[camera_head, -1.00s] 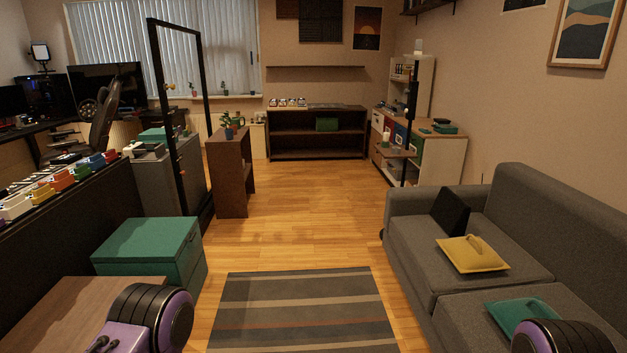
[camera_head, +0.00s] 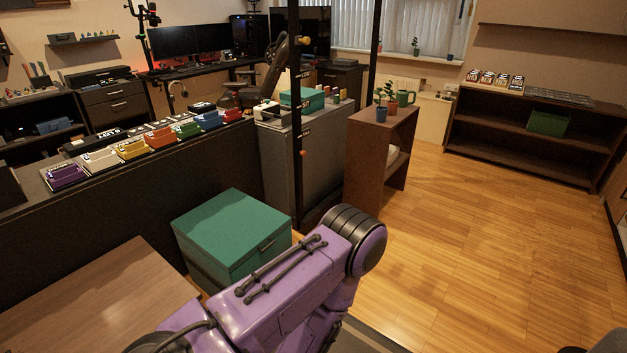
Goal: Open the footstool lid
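The footstool is a green box (camera_head: 232,232) on the floor, left of the picture's middle in the head view. Its lid looks shut, and a dark handle (camera_head: 267,245) shows on its right-hand face. A purple arm link of mine crosses in front of the box's lower right and hides part of it. Neither gripper shows in the head view, so I cannot see their fingers.
A wooden table (camera_head: 95,305) stands at the front left, close to the box. A long dark counter with colored pedals (camera_head: 130,148) runs behind it. A black upright post (camera_head: 295,130) and a brown shelf (camera_head: 385,150) stand beyond. The wooden floor (camera_head: 480,240) at right is clear.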

